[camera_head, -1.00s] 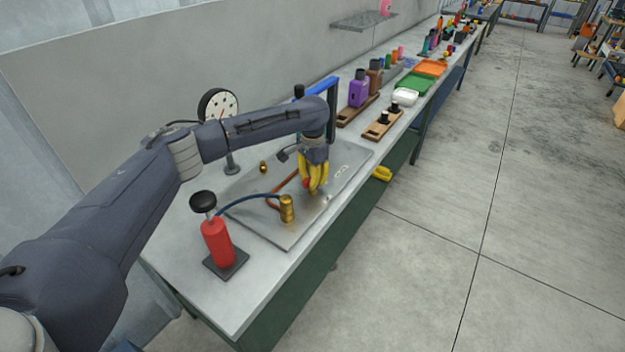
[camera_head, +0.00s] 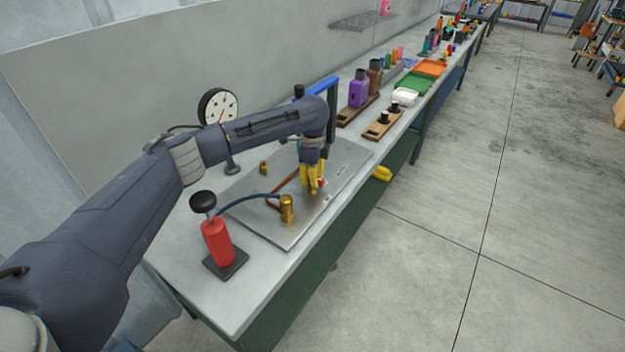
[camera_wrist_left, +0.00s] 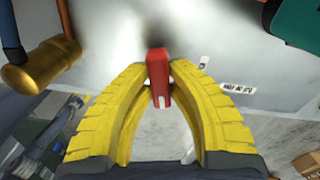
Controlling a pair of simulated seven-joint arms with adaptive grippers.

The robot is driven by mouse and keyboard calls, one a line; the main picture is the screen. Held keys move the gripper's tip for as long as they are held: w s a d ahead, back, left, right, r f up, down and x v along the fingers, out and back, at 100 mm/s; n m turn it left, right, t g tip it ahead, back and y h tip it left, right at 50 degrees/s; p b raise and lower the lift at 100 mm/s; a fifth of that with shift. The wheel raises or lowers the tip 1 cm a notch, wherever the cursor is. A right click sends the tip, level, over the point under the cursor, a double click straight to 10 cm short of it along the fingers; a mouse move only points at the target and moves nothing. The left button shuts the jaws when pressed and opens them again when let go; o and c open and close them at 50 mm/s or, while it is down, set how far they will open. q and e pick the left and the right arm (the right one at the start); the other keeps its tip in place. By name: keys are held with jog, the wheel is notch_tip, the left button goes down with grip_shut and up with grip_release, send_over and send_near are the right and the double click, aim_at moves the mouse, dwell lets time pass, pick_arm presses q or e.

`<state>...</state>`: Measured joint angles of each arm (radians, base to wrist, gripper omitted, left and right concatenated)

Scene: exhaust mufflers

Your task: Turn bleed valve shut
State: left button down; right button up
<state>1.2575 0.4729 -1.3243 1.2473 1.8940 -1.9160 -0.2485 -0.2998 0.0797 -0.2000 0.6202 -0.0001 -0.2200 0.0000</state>
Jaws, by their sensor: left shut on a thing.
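The bleed valve's red handle (camera_wrist_left: 158,75) shows between the yellow fingertips in the left wrist view. My left gripper (camera_wrist_left: 160,68) is shut on this handle, pointing down at the metal plate (camera_head: 345,158). In the head view, the left gripper (camera_head: 312,190) is low over the plate, and only a speck of red shows at its fingers. The valve's body is hidden behind the fingers. A brass cylinder fitting (camera_head: 287,208) stands on the plate to the left of the gripper and also shows at upper left in the wrist view (camera_wrist_left: 42,65). My right gripper is not in view.
A red hand pump (camera_head: 217,242) with a black knob stands at the near end, joined by a blue hose (camera_head: 245,199) to the brass fitting. A dial gauge (camera_head: 218,106) stands behind my arm. A blue frame (camera_head: 331,98) rises behind the gripper. Purple bottle (camera_head: 358,90) and wooden racks stand farther along.

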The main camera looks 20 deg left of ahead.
pick_arm(q)
jog(key=shift+f+m, duration=0.1)
jog(key=shift+m, duration=1.4)
jog(key=c, duration=1.3)
grip_release()
notch_tip(320, 180, up, 12)
jog(key=shift+r, duration=0.1)
